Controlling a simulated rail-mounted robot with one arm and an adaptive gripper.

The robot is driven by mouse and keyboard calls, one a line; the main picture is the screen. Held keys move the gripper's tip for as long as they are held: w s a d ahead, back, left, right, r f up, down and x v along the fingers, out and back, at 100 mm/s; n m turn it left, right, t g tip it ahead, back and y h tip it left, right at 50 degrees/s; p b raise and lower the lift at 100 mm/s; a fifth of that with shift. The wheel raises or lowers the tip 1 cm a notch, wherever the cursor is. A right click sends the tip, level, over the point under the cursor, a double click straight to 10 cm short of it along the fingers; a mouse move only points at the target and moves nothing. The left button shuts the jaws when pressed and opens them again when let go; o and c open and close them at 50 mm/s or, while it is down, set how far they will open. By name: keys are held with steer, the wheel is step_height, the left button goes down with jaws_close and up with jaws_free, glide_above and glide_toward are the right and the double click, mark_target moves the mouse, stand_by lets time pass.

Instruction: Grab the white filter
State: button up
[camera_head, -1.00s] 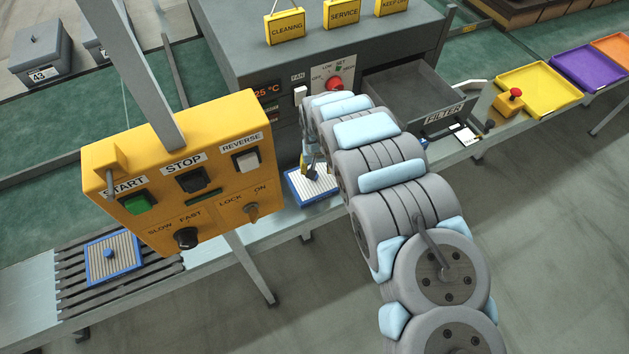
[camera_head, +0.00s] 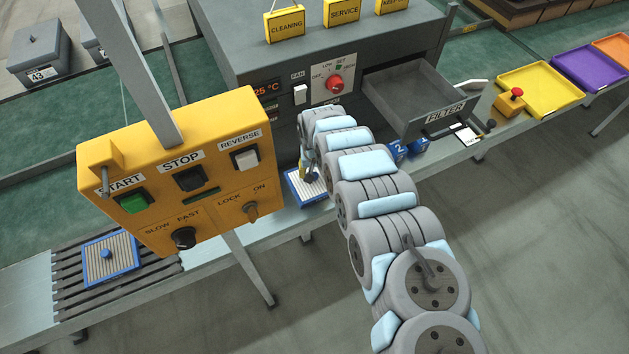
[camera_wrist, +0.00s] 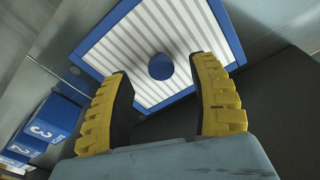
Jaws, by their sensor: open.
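A white pleated filter with a blue frame (camera_head: 297,195) lies on the metal ledge below the grey machine, partly hidden by my arm. In the wrist view the filter (camera_wrist: 205,42) fills the upper middle, and its round blue knob (camera_wrist: 160,66) shows between my fingertips. My gripper (camera_wrist: 160,72) is open, with its yellow fingers on either side of the knob in the picture. I cannot tell how much height is left between the fingertips and the knob. In the head view my gripper (camera_head: 309,172) is over the filter, small and partly hidden.
Another blue-framed filter with greyer pleats (camera_head: 122,262) lies on the slatted rack at left. A yellow control box (camera_head: 218,205) hangs close left of my arm. The FILTER drawer (camera_head: 445,112) stands open. Blue numbered boxes (camera_head: 410,149) sit behind my arm, also left in the wrist view (camera_wrist: 42,128).

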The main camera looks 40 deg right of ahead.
steer(key=shift+w+f+b, duration=0.2)
steer(key=shift+f+b, duration=0.1)
steer(key=shift+f, duration=1.1)
steer(key=shift+d, duration=0.1)
jaws_close()
